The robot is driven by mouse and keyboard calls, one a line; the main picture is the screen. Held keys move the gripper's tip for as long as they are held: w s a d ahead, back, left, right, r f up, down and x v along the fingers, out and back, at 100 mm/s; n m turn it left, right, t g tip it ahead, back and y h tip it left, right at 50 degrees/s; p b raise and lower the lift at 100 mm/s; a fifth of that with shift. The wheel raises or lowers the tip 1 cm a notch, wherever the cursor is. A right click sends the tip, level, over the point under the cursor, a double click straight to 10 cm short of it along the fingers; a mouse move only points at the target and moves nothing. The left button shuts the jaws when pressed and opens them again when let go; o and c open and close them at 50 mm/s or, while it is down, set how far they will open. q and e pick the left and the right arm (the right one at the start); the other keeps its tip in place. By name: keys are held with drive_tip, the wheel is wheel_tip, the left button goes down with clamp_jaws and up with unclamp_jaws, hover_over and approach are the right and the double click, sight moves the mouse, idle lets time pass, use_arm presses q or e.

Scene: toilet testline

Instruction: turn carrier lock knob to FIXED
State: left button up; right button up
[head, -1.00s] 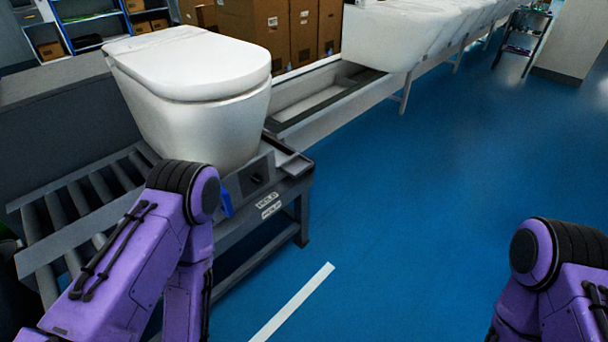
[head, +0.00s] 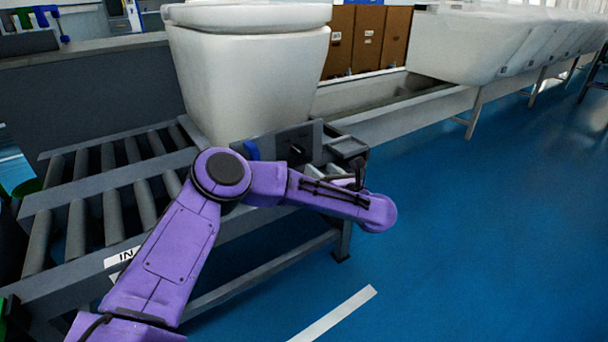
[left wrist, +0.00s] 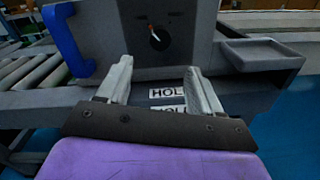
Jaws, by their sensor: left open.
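The carrier lock knob (head: 297,149) is a small dark round knob on the grey panel at the front of the roller stand. In the left wrist view the knob (left wrist: 159,38) has a red-and-white pointer directed up and left; the labels above it are too small to read. My left gripper (left wrist: 160,76) is open and empty, its two pale fingers spread below the knob and apart from it. In the head view my left forearm reaches across below the panel, and the gripper is mostly hidden behind the wrist. My right gripper is out of view.
A blue handle (left wrist: 68,42) stands left of the knob. A small grey tray (left wrist: 265,52) juts out to the right. A white toilet (head: 245,75) sits on the carrier above the rollers (head: 95,180). The blue floor at right is clear.

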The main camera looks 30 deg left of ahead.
sight(301, 153)
use_arm(q)
drive_tip(key=b+x, duration=0.2)
drive_tip(key=x, duration=0.8)
drive_tip(key=shift+d, duration=0.1)
drive_tip(key=c, duration=1.1)
